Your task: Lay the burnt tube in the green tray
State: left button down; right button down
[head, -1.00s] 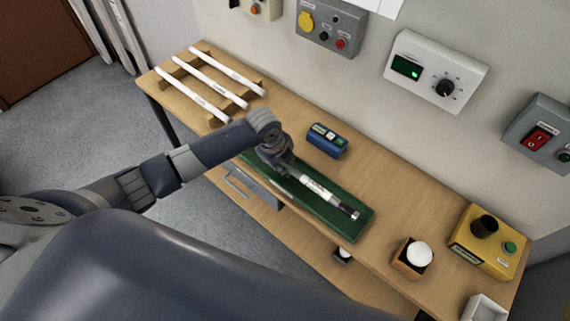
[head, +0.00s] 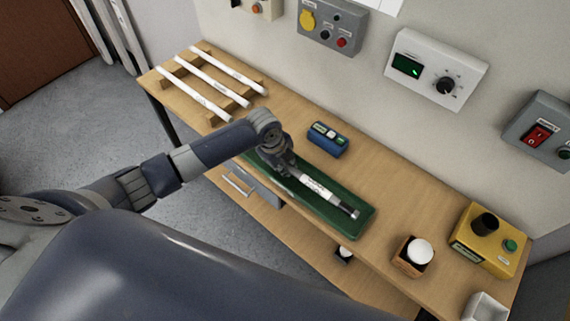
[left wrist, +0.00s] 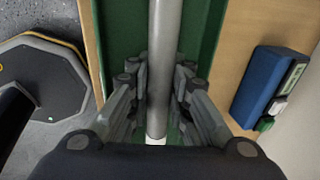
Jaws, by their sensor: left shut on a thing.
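The burnt tube (head: 318,190) is a whitish tube with a dark, metal-capped end. It lies lengthwise over the long green tray (head: 362,222) on the bench, within the tray's width. My left gripper (head: 287,172) is shut on the tube near its far-left part and is down at the tray. In the left wrist view the tube (left wrist: 161,70) runs between the two fingers (left wrist: 157,115), with the green tray (left wrist: 120,40) beneath. Whether the tube rests on the tray floor is hard to tell. My right gripper is not in view.
A blue device (head: 327,139) stands just behind the tray. Several white tubes lie on a wooden rack (head: 176,83) at the left. A wooden holder with a white bulb (head: 419,252) and a yellow box (head: 489,243) stand to the right. Wall boxes line the back.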

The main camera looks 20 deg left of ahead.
pick_arm(q)
jog(key=c, duration=1.5)
grip_release()
jog(key=shift+s+f, duration=0.35)
jog(key=shift+f, duration=0.15)
jog(key=shift+o, duration=0.5)
jog(key=shift+w+f, duration=0.1)
jog(key=shift+w, duration=0.05)
jog(key=shift+w+d+f, duration=0.1)
jog(key=shift+w, duration=0.1)
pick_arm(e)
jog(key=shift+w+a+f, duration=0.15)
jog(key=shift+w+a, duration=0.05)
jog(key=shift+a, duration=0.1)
